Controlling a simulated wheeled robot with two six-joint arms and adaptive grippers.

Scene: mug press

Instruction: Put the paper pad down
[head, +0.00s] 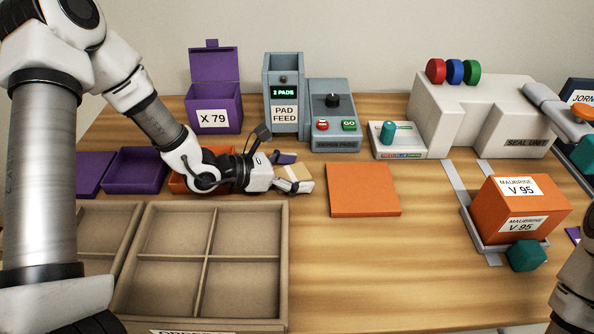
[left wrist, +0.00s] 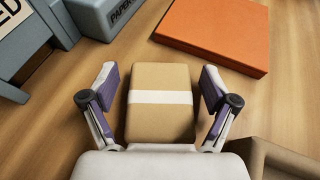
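The paper pad (head: 294,172) is a tan block with a white band, lying on the wooden table. It also shows in the left wrist view (left wrist: 160,112), between the two fingers. My left gripper (head: 284,173) is low over the table around the pad. In the left wrist view the gripper (left wrist: 160,90) is open, with a gap of bare wood between each finger and the pad's sides. The pad's near end is partly hidden by the gripper body. My right gripper is not in view.
A flat orange panel (head: 363,190) lies right of the pad. The grey pad feed (head: 284,95) and the box with knob and buttons (head: 333,115) stand behind. A cardboard divided tray (head: 285,260) is in front.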

